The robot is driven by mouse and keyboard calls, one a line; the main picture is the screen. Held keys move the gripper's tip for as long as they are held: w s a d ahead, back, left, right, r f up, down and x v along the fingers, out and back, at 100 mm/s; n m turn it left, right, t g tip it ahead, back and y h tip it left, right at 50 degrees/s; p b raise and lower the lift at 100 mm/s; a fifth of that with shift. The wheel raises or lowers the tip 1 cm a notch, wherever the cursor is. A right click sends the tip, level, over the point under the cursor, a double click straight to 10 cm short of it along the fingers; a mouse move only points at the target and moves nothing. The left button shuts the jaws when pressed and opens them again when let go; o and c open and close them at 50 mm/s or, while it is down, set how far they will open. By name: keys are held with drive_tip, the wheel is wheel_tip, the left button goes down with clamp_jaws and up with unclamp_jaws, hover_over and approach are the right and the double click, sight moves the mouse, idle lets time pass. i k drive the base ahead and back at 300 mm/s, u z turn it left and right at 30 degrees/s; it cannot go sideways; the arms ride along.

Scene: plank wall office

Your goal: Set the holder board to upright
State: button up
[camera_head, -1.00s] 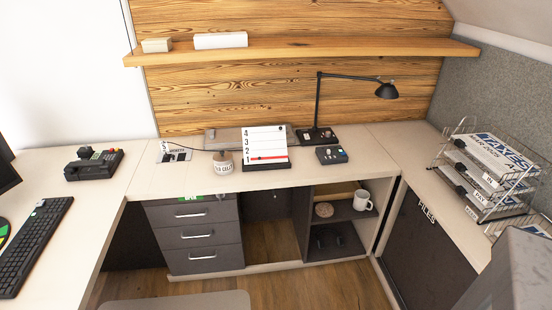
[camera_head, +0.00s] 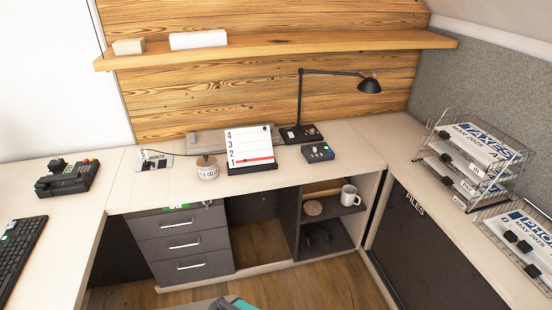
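A white board (camera_head: 246,141) with the numbers 1 to 4 down its left side stands on a dark base on the back desk. I take it to be the holder board; it appears to lean back. A red line runs across it near the bottom, and a small black knob sits near its top right. Nothing of mine touches it. My gripper's fingers do not show in the head view. A grey and teal part shows at the bottom edge, and I cannot tell what it is.
A round labelled pot (camera_head: 207,171) stands just left of the board. A black desk lamp (camera_head: 300,133) and a dark control box (camera_head: 317,152) stand to its right. A wooden shelf (camera_head: 290,46) hangs above. Wire trays (camera_head: 477,172) stand at right. Bare desk (camera_head: 345,140) lies right of the box.

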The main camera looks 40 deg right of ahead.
sight(255, 143)
drive_tip(key=z, duration=0.9)
drive_tip(key=k, duration=0.95)
drive_tip(key=i, duration=0.75)
drive_tip(key=z, duration=0.05)
